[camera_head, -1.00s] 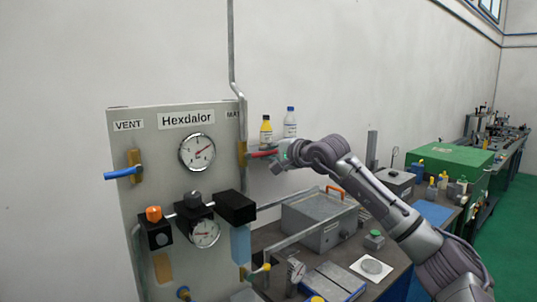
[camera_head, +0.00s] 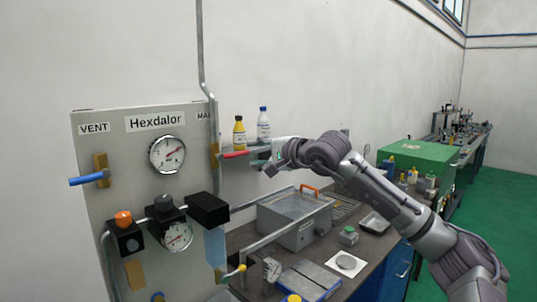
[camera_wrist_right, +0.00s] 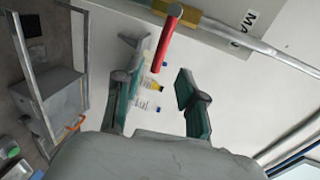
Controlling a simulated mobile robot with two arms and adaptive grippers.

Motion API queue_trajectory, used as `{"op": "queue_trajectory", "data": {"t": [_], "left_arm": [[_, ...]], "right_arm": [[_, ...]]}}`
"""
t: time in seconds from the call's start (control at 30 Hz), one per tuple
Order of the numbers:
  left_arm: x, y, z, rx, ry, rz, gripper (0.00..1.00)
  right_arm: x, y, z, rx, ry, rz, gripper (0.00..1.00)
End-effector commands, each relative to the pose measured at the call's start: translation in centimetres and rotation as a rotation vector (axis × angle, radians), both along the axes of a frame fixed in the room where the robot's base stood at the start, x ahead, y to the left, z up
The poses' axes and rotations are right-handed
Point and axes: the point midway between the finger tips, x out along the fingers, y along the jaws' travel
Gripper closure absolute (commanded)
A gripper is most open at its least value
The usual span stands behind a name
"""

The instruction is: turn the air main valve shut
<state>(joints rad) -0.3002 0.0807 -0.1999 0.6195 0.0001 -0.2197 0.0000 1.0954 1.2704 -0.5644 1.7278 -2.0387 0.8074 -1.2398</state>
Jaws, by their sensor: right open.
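The air main valve's red lever (camera_head: 235,154) sticks out sideways to the right from a brass body (camera_head: 214,156) on the vertical pipe, beside the partly hidden "MA..." label. In the right wrist view the red lever (camera_wrist_right: 167,40) stands across the pipe, its free end pointing toward my gripper. My right gripper (camera_head: 262,164) is just right of the lever's free end. In the wrist view its two green-padded fingers (camera_wrist_right: 158,82) are spread apart, with the lever end near the gap between their tips. I see no grip on the lever; contact is unclear. My left gripper is out of view.
A yellow bottle (camera_head: 239,135) and a white bottle (camera_head: 263,125) stand behind my gripper. A grey box (camera_head: 295,218) sits on the bench below.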

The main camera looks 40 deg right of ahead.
Motion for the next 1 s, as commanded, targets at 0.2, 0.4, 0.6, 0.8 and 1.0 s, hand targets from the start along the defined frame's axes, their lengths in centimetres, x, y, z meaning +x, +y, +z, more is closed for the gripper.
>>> {"op": "queue_trajectory", "data": {"t": [0.2,0.4,0.6,0.8,1.0], "left_arm": [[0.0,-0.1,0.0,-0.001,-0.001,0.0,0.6],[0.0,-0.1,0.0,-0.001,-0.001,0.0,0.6],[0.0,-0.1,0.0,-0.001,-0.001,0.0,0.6],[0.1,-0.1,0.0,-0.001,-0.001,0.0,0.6],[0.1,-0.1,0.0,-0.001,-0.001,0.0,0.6]], "right_arm": [[-3.5,-0.4,0.6,-0.003,0.002,-0.003,0.6],[-4.6,-0.3,0.9,-0.001,0.002,0.0,0.6],[-4.6,-0.3,0.9,0.0,0.001,0.0,0.6],[-4.6,-0.3,0.9,0.0,0.001,0.0,0.6],[-4.4,0.3,0.6,0.015,0.001,0.016,0.6]]}}
